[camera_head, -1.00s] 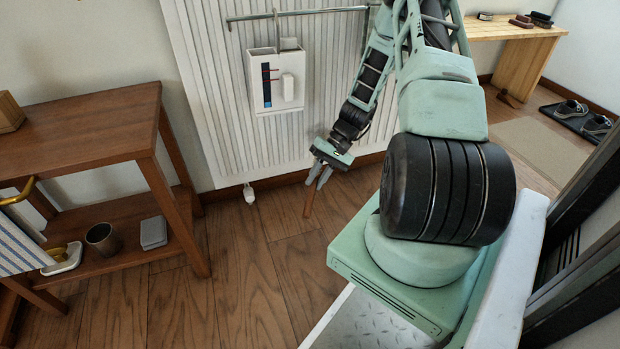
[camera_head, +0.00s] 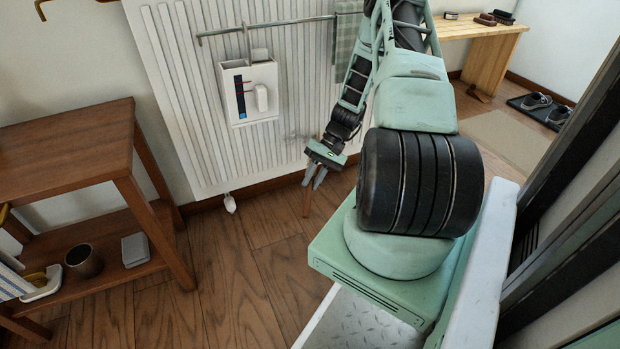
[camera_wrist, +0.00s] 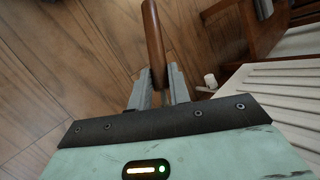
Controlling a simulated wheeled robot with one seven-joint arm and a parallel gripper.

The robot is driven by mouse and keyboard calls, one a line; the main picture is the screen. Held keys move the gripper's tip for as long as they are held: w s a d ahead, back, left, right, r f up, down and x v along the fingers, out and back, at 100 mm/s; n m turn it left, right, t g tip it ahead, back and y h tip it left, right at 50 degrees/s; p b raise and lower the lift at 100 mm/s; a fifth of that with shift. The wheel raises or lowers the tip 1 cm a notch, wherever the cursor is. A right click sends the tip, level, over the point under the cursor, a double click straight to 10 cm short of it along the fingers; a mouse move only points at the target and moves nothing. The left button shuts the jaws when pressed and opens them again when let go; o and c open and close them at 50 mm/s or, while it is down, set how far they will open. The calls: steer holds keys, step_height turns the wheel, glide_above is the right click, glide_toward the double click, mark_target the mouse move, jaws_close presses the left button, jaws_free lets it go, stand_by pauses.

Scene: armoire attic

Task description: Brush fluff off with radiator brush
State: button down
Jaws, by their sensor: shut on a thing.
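My gripper (camera_head: 316,180) is low in front of the white radiator (camera_head: 203,140), by its lower right part. It is shut on a brown wooden handle, the radiator brush (camera_head: 307,203), which points down towards the floor in the head view. The bristles are not visible. A faint grey smudge (camera_head: 293,136) shows on the radiator just above my gripper; I cannot tell if it is fluff.
A white holder (camera_head: 249,92) hangs from a metal rail (camera_head: 265,26) across the radiator, with a checked cloth (camera_head: 346,45) further right. A wooden shelf unit (camera_head: 65,150) stands left, with a cup (camera_head: 84,262) on its lower shelf. The floor (camera_head: 240,270) between is clear.

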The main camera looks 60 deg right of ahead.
steer(key=shift+w, duration=0.15)
steer(key=shift+w+a+p, duration=1.8)
steer(key=shift+w+a, duration=1.25)
steer(key=shift+a, duration=2.1)
steer(key=s+d+r+p, duration=0.1)
steer(key=s+d+p, duration=0.2)
steer(key=d, duration=0.4)
steer(key=shift+s+r, duration=0.25)
steer(key=shift+s, duration=0.5)
steer(key=shift+s+d, duration=0.45)
steer(key=shift+d, duration=0.4)
steer(key=shift+s+d, duration=0.45)
steer(key=shift+d, duration=0.4)
steer(key=shift+r+p, duration=0.1)
steer(key=shift+p, duration=0.35)
steer(key=shift+a, duration=0.1)
